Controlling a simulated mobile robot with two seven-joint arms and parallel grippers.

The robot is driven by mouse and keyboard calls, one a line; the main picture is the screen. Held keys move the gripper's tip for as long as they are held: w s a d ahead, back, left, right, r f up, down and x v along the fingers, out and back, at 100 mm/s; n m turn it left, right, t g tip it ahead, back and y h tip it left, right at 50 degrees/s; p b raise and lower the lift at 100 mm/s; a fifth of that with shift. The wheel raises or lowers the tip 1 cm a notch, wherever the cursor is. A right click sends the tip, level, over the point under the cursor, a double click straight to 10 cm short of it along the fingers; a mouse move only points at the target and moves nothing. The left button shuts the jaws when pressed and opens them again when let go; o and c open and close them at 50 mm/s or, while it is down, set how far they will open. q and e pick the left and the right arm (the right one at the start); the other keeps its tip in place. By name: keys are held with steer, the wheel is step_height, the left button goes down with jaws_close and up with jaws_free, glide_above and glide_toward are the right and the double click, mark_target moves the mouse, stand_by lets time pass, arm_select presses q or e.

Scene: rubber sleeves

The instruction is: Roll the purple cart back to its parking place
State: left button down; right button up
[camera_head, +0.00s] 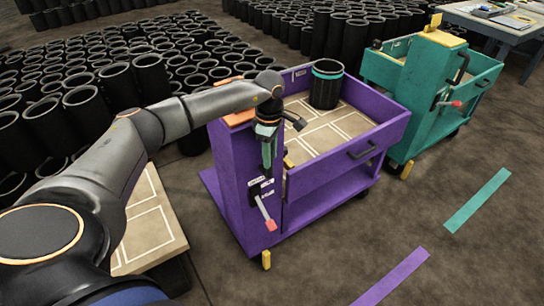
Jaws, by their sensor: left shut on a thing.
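The purple cart (334,197) stands on the dark floor in the middle of the view. It has a tall end post, a tray top with white outlines, a black front handle (362,150) and a red-tipped lever (267,213) low on the post. A black sleeve with a teal band (326,85) stands upright in its tray. My left gripper (267,158) points down against the post, above the lever. It is shut, apparently on the cart's post handle, which it mostly hides. A purple floor strip (392,278) lies at the front right. My right gripper is out of view.
A teal cart (432,90) stands close behind to the right, with a teal floor strip (478,200) in front. Many black sleeves (95,85) crowd the back and left. A low outlined board (152,225) is at lower left. Floor at the front right is clear.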

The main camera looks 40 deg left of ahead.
arm_select(q)
steer(key=shift+s+a+f, duration=0.25)
steer(key=shift+a, duration=0.25)
steer(key=c, duration=0.7)
jaws_free()
steer(key=shift+r, duration=0.3)
step_height(320, 180, up, 12)
steer(key=shift+r+p, duration=0.1)
steer(key=shift+p, duration=0.3)
steer(key=shift+d, duration=0.1)
